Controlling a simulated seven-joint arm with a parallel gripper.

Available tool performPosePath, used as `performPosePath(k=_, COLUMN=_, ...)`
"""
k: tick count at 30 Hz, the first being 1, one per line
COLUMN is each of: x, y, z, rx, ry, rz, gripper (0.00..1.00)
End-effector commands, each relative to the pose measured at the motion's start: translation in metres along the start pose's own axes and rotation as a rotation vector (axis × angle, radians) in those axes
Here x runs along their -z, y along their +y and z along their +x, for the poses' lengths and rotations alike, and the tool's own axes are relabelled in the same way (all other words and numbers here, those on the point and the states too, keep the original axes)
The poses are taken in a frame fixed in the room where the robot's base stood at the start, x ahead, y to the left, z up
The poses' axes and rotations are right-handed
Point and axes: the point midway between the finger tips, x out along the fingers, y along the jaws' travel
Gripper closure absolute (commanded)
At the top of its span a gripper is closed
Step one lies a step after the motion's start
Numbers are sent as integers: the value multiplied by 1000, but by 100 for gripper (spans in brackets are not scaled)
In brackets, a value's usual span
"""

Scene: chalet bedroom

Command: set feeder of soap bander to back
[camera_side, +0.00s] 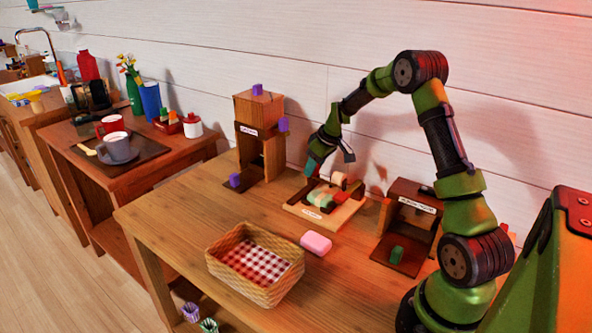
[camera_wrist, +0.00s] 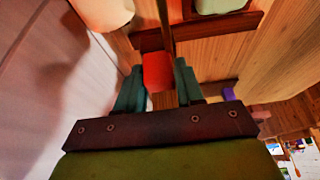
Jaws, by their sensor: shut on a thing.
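The soap bander (camera_side: 350,211) is the low wooden device with a small label on its front, mid-table. Pale and green soap-like pieces (camera_side: 322,198) lie on it, and a cream round part (camera_side: 338,179) stands at its back. My gripper (camera_side: 311,170) reaches down at the bander's left back side. In the wrist view my gripper (camera_wrist: 158,75) has its teal fingers on both sides of a red block (camera_wrist: 157,72), which looks like the feeder's handle, at a dark rail. It is shut on this block. In the side view the block is hidden or too small to tell.
A tall wooden dispenser (camera_side: 246,108) with purple knobs stands left of the bander. A labelled wooden box (camera_side: 424,204) with a green block stands right. A pink soap (camera_side: 316,243) and a wicker basket (camera_side: 222,266) with checked cloth lie in front. The wall is close behind.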

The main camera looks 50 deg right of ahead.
Motion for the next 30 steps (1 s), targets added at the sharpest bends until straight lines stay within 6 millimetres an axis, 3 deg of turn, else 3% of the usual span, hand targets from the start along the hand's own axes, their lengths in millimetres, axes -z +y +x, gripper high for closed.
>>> performPosePath(k=3, x=0, y=17, z=0, rx=-6, ry=3, rz=-5, gripper=100)
performPosePath(k=13, x=0, y=23, z=-1, rx=-12, ry=4, rz=-8, gripper=100)
performPosePath(k=14, x=0, y=23, z=-1, rx=-12, ry=3, rz=-7, gripper=62)
performPosePath(k=18, x=0, y=23, z=-1, rx=-11, ry=4, rz=-6, gripper=43)
performPosePath(k=26, x=0, y=20, z=-2, rx=-5, ry=3, rz=-4, gripper=43)
performPosePath(k=30, x=1, y=20, z=-15, rx=-6, ry=4, rz=-4, gripper=43)
